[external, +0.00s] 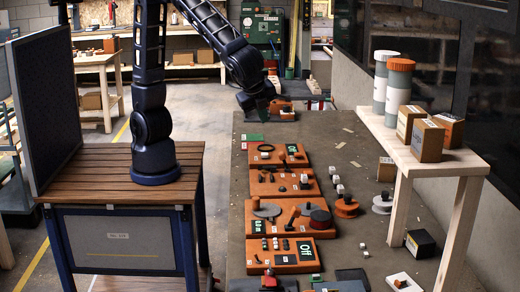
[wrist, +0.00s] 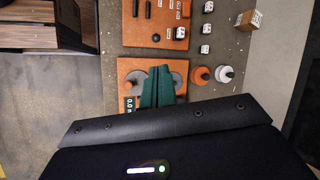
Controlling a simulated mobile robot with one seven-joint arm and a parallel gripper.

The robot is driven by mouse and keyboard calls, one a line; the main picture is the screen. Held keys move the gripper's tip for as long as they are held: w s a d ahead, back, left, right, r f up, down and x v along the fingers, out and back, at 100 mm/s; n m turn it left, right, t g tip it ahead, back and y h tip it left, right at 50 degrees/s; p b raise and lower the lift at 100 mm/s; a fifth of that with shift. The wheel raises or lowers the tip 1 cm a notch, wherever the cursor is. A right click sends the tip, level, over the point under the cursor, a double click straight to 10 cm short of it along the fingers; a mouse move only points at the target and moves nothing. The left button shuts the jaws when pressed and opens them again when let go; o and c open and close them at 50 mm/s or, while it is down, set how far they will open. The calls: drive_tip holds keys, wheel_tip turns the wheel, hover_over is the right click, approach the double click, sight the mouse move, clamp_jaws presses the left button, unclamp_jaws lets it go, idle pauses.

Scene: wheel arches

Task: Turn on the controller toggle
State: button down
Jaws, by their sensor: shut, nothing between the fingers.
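An orange board (external: 250,270) at the front of the long table has a dark display (external: 305,251) reading "Off". Small dark switches (external: 275,244) stand in a row on it, with a small lever (external: 257,259) at its left. Which part is the controller toggle is too small to tell.
Further orange boards (external: 262,187) line the table behind the "Off" board. A raised wooden shelf (external: 420,170) carries jars and boxes along the right side.

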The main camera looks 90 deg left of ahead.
drive_tip(key=s+d+f+m+t, duration=0.25)
drive_tip(key=d+f+m, duration=0.2)
drive_tip(key=d, duration=0.55)
drive_tip(key=s+d+f+m+t+y, duration=0.1)
drive_tip(key=s+d+f+m+t, duration=0.2)
drive_tip(key=d+f, duration=0.5)
drive_tip(key=s+d+f+m+t, duration=0.1)
drive_tip(key=s+d+f+m, duration=0.3)
drive_tip(key=d, duration=0.9)
drive_tip(key=s+d+f+m+t+h, duration=0.1)
drive_tip(key=s+d+f+m, duration=0.3)
drive_tip(key=s+d+f, duration=0.4)
drive_tip(key=shift+s+d+t, duration=0.2)
drive_tip(key=shift+s+t, duration=0.35)
drive_tip(key=shift+t, duration=0.1)
approach(258, 262)
drive_tip(key=f, duration=0.2)
drive_tip(key=shift+w+a+f, duration=0.2)
drive_tip(key=shift+w+f, duration=0.1)
drive_tip(key=shift+f, duration=0.1)
drive_tip(key=w, duration=0.1)
drive_tip(key=w+a+r, duration=0.1)
drive_tip(key=shift+w+a, duration=0.2)
drive_tip(key=shift+w, duration=0.15)
drive_tip(key=shift+w+a, duration=0.25)
drive_tip(key=shift+w, duration=0.15)
